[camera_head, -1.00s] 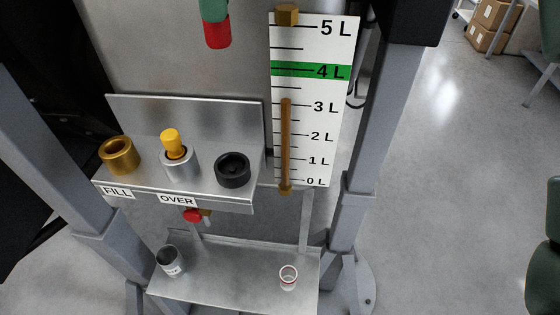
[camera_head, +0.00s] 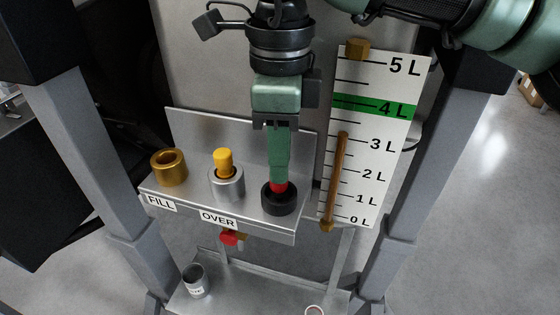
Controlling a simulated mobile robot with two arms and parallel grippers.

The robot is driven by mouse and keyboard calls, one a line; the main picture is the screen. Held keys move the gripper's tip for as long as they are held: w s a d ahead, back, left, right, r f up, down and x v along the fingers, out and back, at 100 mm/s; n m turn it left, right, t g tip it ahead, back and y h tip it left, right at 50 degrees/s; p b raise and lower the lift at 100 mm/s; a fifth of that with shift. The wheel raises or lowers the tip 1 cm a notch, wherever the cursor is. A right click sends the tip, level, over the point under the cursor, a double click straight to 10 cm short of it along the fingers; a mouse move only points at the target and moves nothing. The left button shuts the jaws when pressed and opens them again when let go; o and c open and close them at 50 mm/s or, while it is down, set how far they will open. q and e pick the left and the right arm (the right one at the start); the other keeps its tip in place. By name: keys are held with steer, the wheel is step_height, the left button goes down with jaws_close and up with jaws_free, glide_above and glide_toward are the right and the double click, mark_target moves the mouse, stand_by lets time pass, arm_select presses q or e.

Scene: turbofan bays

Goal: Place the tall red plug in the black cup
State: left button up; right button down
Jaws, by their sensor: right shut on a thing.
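The tall red plug (camera_head: 278,187) is held upright in my right gripper (camera_head: 279,176), which comes down from above with its green fingers shut on it. Only a short red part shows below the fingers. The black cup (camera_head: 279,204) stands at the right end of the metal shelf. The plug is at the cup's mouth, and its lower end is hidden behind the rim, so I cannot tell how deep it sits. My left gripper is not in view.
On the shelf (camera_head: 255,218), a silver cup (camera_head: 227,188) marked OVER holds a yellow plug (camera_head: 223,160). A brass cup (camera_head: 168,167) stands at the FILL label. A gauge board (camera_head: 392,130) is close on the right. A small can (camera_head: 196,283) stands on the lower tray.

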steer(key=shift+f, duration=0.95)
steer(key=shift+f, duration=0.15)
steer(key=c, duration=1.2)
jaws_free()
step_height(320, 180, up, 12)
steer(key=shift+r+b, duration=0.2)
steer(key=shift+b, duration=0.2)
